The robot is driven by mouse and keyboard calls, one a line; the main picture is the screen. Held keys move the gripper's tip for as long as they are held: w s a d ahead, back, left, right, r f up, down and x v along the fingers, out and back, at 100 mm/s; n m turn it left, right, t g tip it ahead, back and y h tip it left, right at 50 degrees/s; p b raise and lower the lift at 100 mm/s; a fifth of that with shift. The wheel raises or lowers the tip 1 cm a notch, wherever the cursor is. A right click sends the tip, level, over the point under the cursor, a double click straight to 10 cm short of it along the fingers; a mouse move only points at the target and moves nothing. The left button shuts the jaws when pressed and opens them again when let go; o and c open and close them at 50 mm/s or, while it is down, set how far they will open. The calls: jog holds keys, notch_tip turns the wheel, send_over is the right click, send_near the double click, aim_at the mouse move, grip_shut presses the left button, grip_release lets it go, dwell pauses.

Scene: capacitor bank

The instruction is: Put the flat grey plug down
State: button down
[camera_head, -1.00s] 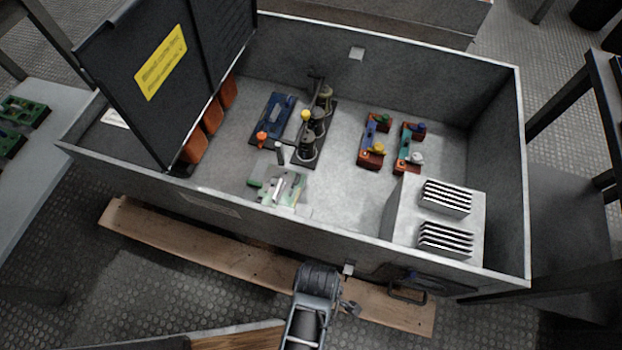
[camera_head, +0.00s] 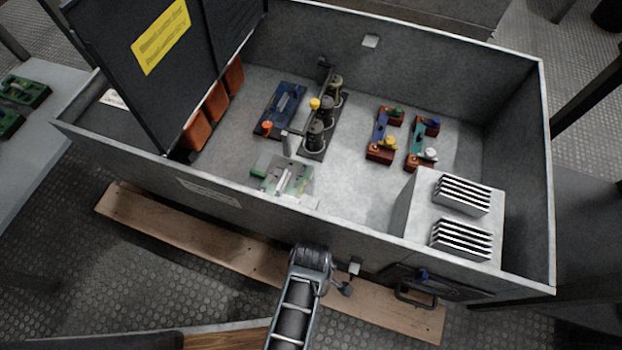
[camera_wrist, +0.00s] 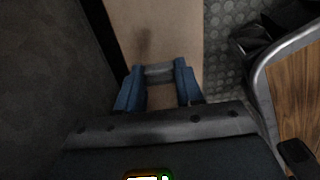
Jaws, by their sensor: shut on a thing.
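In the wrist view my gripper (camera_wrist: 160,88) has two blue fingers shut on the flat grey plug (camera_wrist: 160,72), which spans the gap between the fingertips. The plug is over a pale wooden plank (camera_wrist: 150,30); I cannot tell whether it touches it. In the head view my arm reaches to the front of the large open grey cabinet (camera_head: 225,192), outside its front wall.
The plank (camera_head: 190,228) lies on the studded floor along the cabinet's front. A dark wall stands close at left in the wrist view; a wood-topped piece with a grey rim (camera_wrist: 265,85) is at right. Inside the cabinet are capacitors (camera_head: 316,132), coloured blocks and a finned box (camera_head: 425,195).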

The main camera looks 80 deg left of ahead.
jog(key=shift+f+b, duration=0.3)
jog(key=shift+f, duration=0.1)
jog(key=shift+f, duration=0.2)
jog(key=c, duration=0.7)
grip_release()
jog(key=shift+r, duration=0.15)
notch_tip(320, 180, up, 13)
jog(key=p, duration=0.6)
jog(key=shift+p, duration=0.35)
